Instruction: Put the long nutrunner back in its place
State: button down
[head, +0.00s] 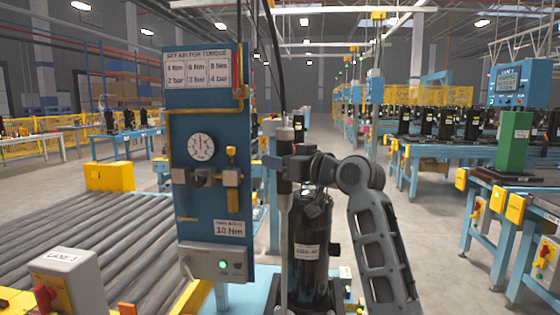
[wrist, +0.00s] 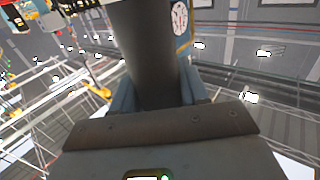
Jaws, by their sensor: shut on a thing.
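The long nutrunner (head: 285,185) hangs upright just right of the blue tool panel (head: 212,120), with a dark body and a thin pale shaft reaching down in front of the black compressor. A dark hose rises from its top. My gripper (head: 288,166) is shut around its upper body, reaching in from the right. In the wrist view my gripper (wrist: 157,98) has blue fingers on both sides of the dark nutrunner body (wrist: 148,50). A blue bracket (head: 270,161) shows beside the tool. I cannot tell whether the tool touches it.
The black compressor (head: 308,245) stands upright close behind the shaft. The panel carries a round gauge (head: 201,147) and a grey box with a green light (head: 217,263). A roller conveyor (head: 90,220) lies left. Open floor (head: 420,230) shows to the right.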

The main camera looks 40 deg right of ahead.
jog(key=shift+f+b, duration=0.9)
jog(key=shift+f, duration=0.2)
dwell(0.6)
jog(key=c, duration=0.8)
grip_release()
jog(key=shift+c, duration=0.2)
jog(key=o, duration=0.4)
jog(key=shift+f, duration=0.1)
jog(key=shift+c, duration=0.2)
jog(key=shift+f, duration=0.2)
jog(key=s, duration=0.8)
jog(key=shift+r+b, duration=0.2)
jog(key=shift+b, duration=0.1)
jog(key=shift+w, duration=0.1)
